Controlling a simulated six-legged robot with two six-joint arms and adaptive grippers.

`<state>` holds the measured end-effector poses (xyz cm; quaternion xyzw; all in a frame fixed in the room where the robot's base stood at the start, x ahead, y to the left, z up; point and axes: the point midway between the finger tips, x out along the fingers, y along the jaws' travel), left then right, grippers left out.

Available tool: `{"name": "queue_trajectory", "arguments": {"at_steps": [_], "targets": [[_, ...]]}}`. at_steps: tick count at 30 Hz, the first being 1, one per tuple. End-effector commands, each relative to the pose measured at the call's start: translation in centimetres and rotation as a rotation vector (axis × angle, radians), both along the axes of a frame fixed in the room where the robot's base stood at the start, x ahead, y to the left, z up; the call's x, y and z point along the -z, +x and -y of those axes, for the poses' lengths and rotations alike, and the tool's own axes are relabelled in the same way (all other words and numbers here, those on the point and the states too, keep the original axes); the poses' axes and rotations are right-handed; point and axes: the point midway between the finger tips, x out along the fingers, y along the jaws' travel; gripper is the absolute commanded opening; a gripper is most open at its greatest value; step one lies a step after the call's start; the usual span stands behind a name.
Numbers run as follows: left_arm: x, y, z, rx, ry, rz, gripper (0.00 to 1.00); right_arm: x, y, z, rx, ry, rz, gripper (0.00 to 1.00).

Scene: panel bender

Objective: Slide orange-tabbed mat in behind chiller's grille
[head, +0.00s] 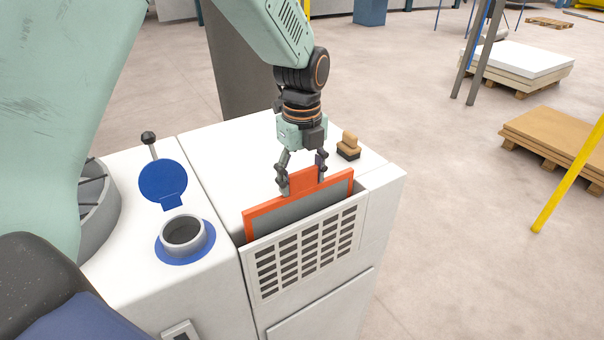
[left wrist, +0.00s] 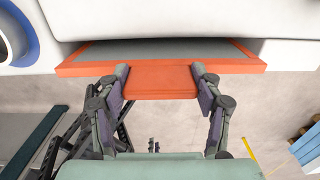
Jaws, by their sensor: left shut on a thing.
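The mat (head: 286,217) is grey with an orange frame and an orange tab (head: 304,180) on its top edge. It stands upright behind the chiller's slotted white grille (head: 306,257), its lower part hidden by the grille and its upper part showing above. My left gripper (head: 302,184) is shut on the tab from above. In the left wrist view, the tab (left wrist: 161,82) lies between the two fingers, with the orange frame (left wrist: 85,69) along the slot. The chiller (head: 235,152) is a white cabinet. My right gripper is not in view.
A wooden-handled brush (head: 348,147) lies on the chiller's top, right of my gripper. A filler neck (head: 184,234) with an open blue cap (head: 163,182) stands at the left. Pallets (head: 556,145) and a yellow post (head: 568,182) are on the floor at the right.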

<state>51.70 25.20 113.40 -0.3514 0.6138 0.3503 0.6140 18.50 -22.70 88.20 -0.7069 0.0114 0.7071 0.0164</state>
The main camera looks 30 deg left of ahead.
Motion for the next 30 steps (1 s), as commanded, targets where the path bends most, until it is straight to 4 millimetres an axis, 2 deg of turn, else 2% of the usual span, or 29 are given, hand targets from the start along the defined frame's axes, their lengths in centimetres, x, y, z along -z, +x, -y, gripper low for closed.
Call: {"name": "queue_trajectory", "arguments": {"at_steps": [7,8,15,17,26,30], "targets": [[0.01,0.01,0.00,0.000,0.000,0.000,0.10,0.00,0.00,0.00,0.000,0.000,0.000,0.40],[0.01,0.01,0.00,0.000,0.000,0.000,0.66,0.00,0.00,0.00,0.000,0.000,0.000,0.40],[0.01,0.01,0.00,0.000,0.000,0.000,0.86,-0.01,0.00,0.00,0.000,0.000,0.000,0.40],[0.01,0.01,0.00,0.000,0.000,0.000,0.91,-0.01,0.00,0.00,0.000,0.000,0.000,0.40],[0.02,-0.01,0.00,0.000,0.001,-0.001,0.92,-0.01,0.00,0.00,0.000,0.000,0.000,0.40],[-0.82,0.04,0.00,0.000,0.000,0.001,0.92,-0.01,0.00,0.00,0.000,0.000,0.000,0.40]]}}
